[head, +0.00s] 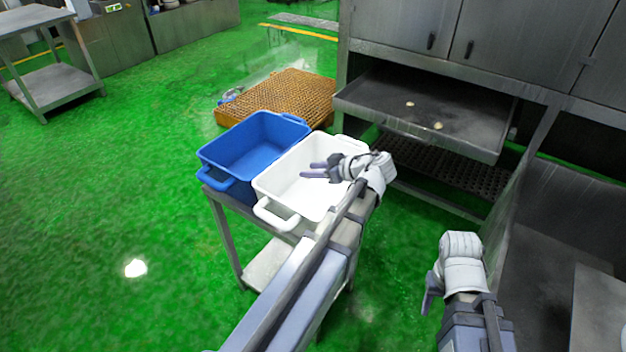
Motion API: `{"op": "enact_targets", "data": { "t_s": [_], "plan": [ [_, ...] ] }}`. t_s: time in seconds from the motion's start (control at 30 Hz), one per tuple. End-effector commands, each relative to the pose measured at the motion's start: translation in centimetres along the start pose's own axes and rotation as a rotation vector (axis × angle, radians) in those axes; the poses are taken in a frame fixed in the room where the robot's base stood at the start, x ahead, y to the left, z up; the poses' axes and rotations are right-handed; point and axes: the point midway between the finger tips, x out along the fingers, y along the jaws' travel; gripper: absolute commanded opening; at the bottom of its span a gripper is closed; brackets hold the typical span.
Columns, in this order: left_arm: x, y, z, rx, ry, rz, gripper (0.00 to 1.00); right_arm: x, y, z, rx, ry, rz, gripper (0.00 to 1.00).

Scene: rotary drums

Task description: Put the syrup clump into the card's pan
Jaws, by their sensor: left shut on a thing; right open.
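My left gripper (316,170) is over the white pan (272,184). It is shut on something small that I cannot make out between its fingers. A blue pan (222,150) stands beside the white pan, to its left. Two small pale tan clumps, one (410,104) farther back and one (438,126) nearer, lie apart on the dark metal tray (375,98) at the upper right. I cannot tell whether they are syrup. My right gripper (430,297) is open at the lower right, away from the pans. No card is visible.
Both pans stand on a small metal cart (228,232). A brown grated mat (290,95) lies behind it. Steel cabinets (520,45) rise above the tray. A steel surface (560,270) is at the right. The green floor at left is free.

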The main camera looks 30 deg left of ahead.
Motion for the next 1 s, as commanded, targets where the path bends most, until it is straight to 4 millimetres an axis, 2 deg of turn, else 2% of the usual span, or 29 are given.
{"op": "enact_targets", "data": {
  "t_s": [0.03, 0.1, 0.4, 0.93, 0.97, 1.0],
  "plan": [
    [0.6, 0.0, 1.2, 0.0, 0.0, 0.0, 0.0, 1.3, -0.1, -0.1, 0.0, 0.0, 0.0, 0.5],
    [0.9, 0.0, 1.7, 0.0, 0.0, 0.0, 0.0, 1.9, -0.2, -0.1, 0.0, 0.0, 0.0, 0.5],
    [0.8, 0.0, 1.5, 0.0, 0.0, 0.0, 0.0, 1.7, -0.2, -0.1, 0.0, 0.0, 0.0, 0.5],
    [1.5, -0.2, 2.9, 0.0, -0.006, -0.003, 0.0, 3.1, -0.3, -0.2, 0.0, 0.0, 0.0, 0.5],
    [1.5, -0.2, 2.9, 0.0, -0.006, -0.003, 0.46, 3.1, -0.3, -0.2, 0.0, 0.0, 0.0, 0.5],
    [1.5, -0.2, 2.9, 0.0, -0.006, -0.003, 0.5, 3.1, -0.3, -0.2, 0.0, 0.0, 0.0, 0.5]
  ]
}}
